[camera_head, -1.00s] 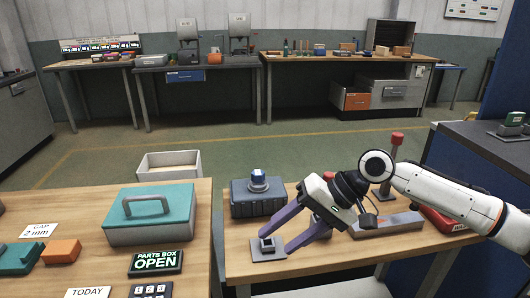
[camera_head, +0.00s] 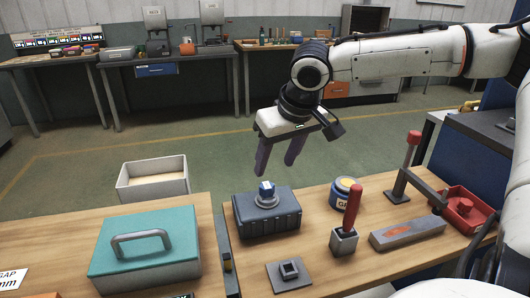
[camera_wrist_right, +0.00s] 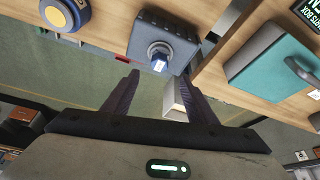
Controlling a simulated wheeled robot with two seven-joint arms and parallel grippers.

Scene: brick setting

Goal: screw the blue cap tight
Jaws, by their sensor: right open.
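The blue cap (camera_head: 266,188) sits on a grey round neck on top of a dark blue-grey ribbed box (camera_head: 268,218), on the right-hand wooden table. In the right wrist view the cap (camera_wrist_right: 159,60) shows with a white mark, beyond the fingertips. My right gripper (camera_head: 275,172) points down, just above and behind the cap in the head view. Its purple fingers are spread with nothing between them, and it does not touch the cap. It also shows in the right wrist view (camera_wrist_right: 160,82). My left gripper is not in view.
A yellow-lidded jar (camera_head: 346,193), a red-handled tool (camera_head: 346,225), a grey block (camera_head: 408,231) and a red tray (camera_head: 466,207) stand right of the box. A small grey square socket (camera_head: 289,273) lies in front. A teal box (camera_head: 146,250) is left, across a gap.

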